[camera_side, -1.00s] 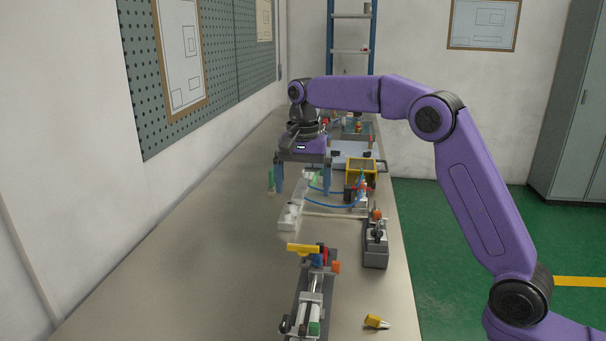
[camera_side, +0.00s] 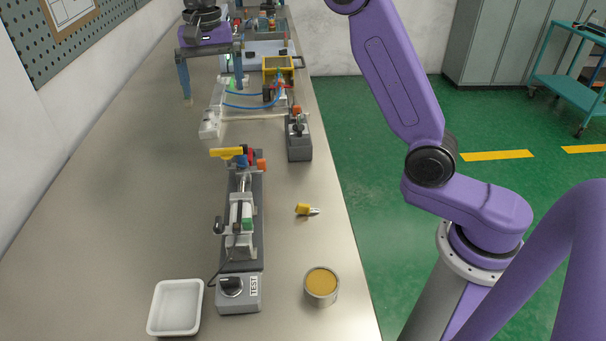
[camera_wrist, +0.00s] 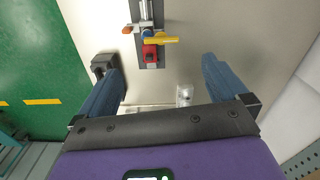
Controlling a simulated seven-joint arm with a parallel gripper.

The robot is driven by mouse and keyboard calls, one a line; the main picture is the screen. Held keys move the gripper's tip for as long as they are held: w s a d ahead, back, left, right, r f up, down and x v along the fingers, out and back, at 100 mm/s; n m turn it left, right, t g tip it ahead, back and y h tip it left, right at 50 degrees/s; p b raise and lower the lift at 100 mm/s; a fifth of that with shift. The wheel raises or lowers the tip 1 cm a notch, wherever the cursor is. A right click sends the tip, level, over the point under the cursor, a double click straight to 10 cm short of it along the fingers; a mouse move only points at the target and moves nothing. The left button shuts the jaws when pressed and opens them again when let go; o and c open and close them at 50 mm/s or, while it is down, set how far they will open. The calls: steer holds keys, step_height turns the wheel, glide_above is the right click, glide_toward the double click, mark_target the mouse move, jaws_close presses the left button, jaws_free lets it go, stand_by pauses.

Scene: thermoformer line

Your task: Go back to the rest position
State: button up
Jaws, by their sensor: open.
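My gripper (camera_side: 213,95) is at the top left of the side view, over the far part of the bench. Its two blue fingers point down and stand wide apart, with nothing between them. In the wrist view my gripper (camera_wrist: 160,62) also shows open and empty. A long grey fixture with a yellow lever (camera_wrist: 160,40) lies ahead, apart from the fingers. The same yellow lever shows in the side view (camera_side: 227,152), nearer the camera than the gripper.
A white tray (camera_side: 175,308), a grey TEST box (camera_side: 238,293) and an open tin (camera_side: 321,286) stand at the near end. A small yellow-tipped piece (camera_side: 303,209) lies by the right edge. A grey switch block (camera_side: 299,140) stands farther back. The left bench area is clear.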

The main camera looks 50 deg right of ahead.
steer(key=s+f+n, duration=0.3)
steer(key=s+n, duration=0.4)
steer(key=s, duration=0.7)
steer(key=s+f+n, duration=0.3)
steer(key=s+n, duration=0.4)
steer(key=s, duration=0.7)
steer(key=s+d+f+n, duration=0.4)
steer(key=s+d+n, duration=0.2)
steer(key=s, duration=0.5)
steer(key=shift+d+f, duration=0.2)
steer(key=shift+d, duration=0.25)
